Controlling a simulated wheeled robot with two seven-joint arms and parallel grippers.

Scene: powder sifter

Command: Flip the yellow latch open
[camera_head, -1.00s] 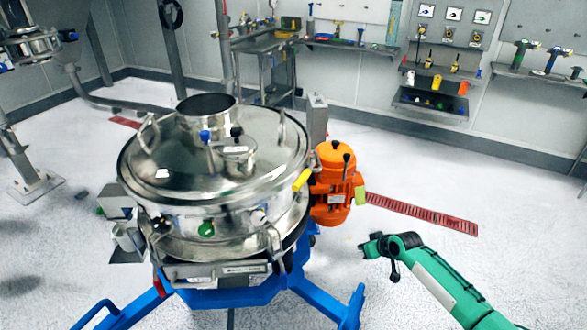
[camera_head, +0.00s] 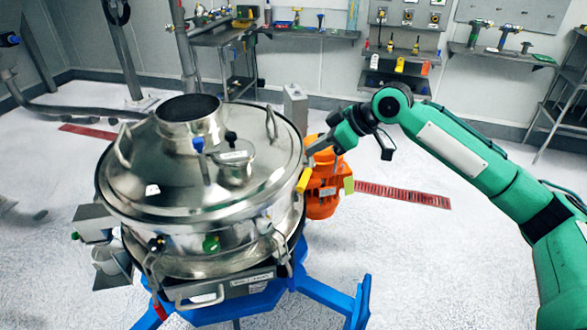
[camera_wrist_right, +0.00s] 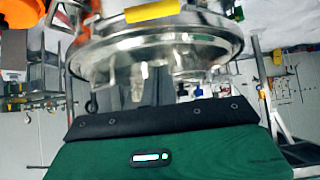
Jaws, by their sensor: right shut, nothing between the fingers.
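The yellow latch (camera_head: 303,180) is on the right side of the round steel sifter (camera_head: 180,235), at the rim just below the lid. It also shows at the top of the right wrist view (camera_wrist_right: 152,11), against the steel rim. My right gripper (camera_head: 313,151) is shut and empty. In the head view it appears just above and slightly right of the latch, in front of the orange motor. I cannot tell whether it touches the latch. My left gripper is not in view.
The orange motor (camera_head: 322,195) stands right beside the sifter, partly hidden by my right gripper. The sifter rests on a blue frame (camera_head: 320,292). A steel bench (camera_head: 225,38) and wall shelves (camera_head: 400,58) are at the back. Open floor lies to the right.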

